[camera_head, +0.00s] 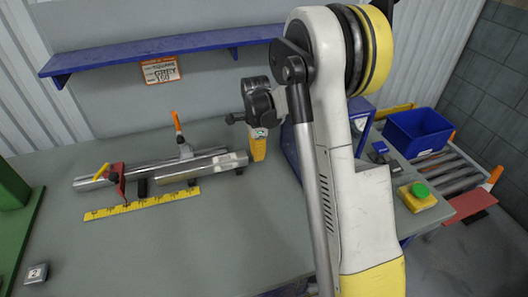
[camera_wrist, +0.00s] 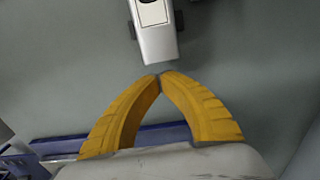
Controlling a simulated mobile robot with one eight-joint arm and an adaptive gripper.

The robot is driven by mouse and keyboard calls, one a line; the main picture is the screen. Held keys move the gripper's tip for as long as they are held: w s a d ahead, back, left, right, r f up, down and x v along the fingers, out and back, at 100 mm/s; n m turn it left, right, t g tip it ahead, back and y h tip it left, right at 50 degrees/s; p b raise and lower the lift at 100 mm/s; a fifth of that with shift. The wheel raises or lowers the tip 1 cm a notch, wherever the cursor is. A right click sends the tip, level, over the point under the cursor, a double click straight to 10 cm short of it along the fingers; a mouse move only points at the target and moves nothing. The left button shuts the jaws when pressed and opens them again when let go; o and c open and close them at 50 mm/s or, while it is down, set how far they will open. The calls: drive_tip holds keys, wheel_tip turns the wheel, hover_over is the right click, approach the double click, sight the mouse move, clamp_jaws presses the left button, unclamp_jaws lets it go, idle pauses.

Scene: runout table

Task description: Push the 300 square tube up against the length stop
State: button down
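A grey metal square tube (camera_head: 205,168) lies on dark supports on the table, its right end towards my gripper. The red length stop (camera_head: 117,181) stands to its left, with a visible gap between them. In the wrist view the tube end (camera_wrist: 158,44) carries a pale label with a dark outline; its print is unreadable. My gripper (camera_head: 258,157) points down just right of the tube's right end. In the wrist view its yellow fingertips (camera_wrist: 160,75) meet with nothing between them.
A yellow scale (camera_head: 140,204) lies in front of the tube. A longer bar (camera_head: 90,185) and an orange-handled clamp (camera_head: 178,122) are behind. A blue shelf (camera_head: 150,58) hangs above. A blue bin (camera_head: 418,132) and green button (camera_head: 419,190) are right. The front table is mostly clear.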

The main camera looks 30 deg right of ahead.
sight(233, 158)
drive_tip(key=shift+w+a, duration=0.1)
drive_tip(key=shift+a, duration=0.55)
drive_tip(key=a, duration=0.3)
drive_tip(key=w+a, duration=0.1)
drive_tip(key=a, duration=0.3)
drive_tip(key=w+a, duration=0.1)
drive_tip(key=a, duration=0.3)
drive_tip(key=shift+w, duration=0.2)
drive_tip(key=d, duration=0.2)
drive_tip(key=s+d+r, duration=0.1)
drive_tip(key=d, duration=0.1)
wheel_tip(233, 158, up, 9)
drive_tip(key=p, duration=0.3)
drive_tip(key=shift+a+r, duration=0.1)
drive_tip(key=shift+r, duration=0.05)
